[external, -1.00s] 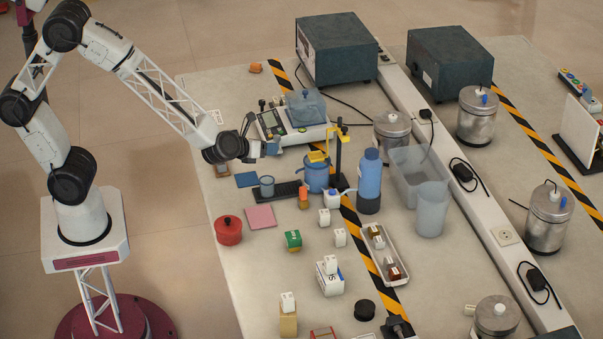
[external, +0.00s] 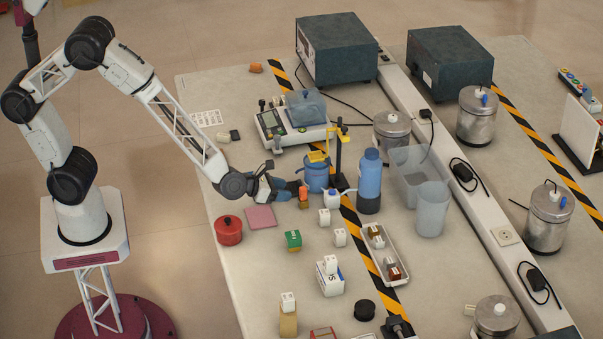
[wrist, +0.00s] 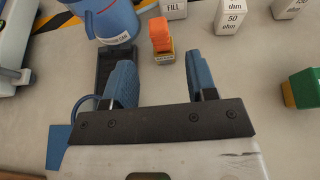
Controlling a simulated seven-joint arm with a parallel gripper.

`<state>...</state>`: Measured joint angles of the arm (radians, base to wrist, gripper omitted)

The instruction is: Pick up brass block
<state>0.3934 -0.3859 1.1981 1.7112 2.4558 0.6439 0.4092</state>
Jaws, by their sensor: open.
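A small brass-yellow block (wrist: 165,57) with a label stands upright in the wrist view, with an orange piece (wrist: 160,32) on top. The orange piece also shows in the external view (external: 303,190). My gripper (wrist: 161,75) is open with nothing between its blue fingers. The block is just beyond the fingertips, roughly in line with the gap. In the external view my gripper (external: 289,188) is low over the table, just left of the orange piece. Another tan-yellow block (external: 288,325) stands at the front edge with a white piece on it.
A blue can (external: 316,178) stands close behind the orange piece. A blue bottle (external: 370,178) and a white tray (external: 391,281) of small blocks are to the right. White labelled blocks (wrist: 231,17) and a green block (wrist: 302,88) stand nearby. A pink pad (external: 261,217) lies in front.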

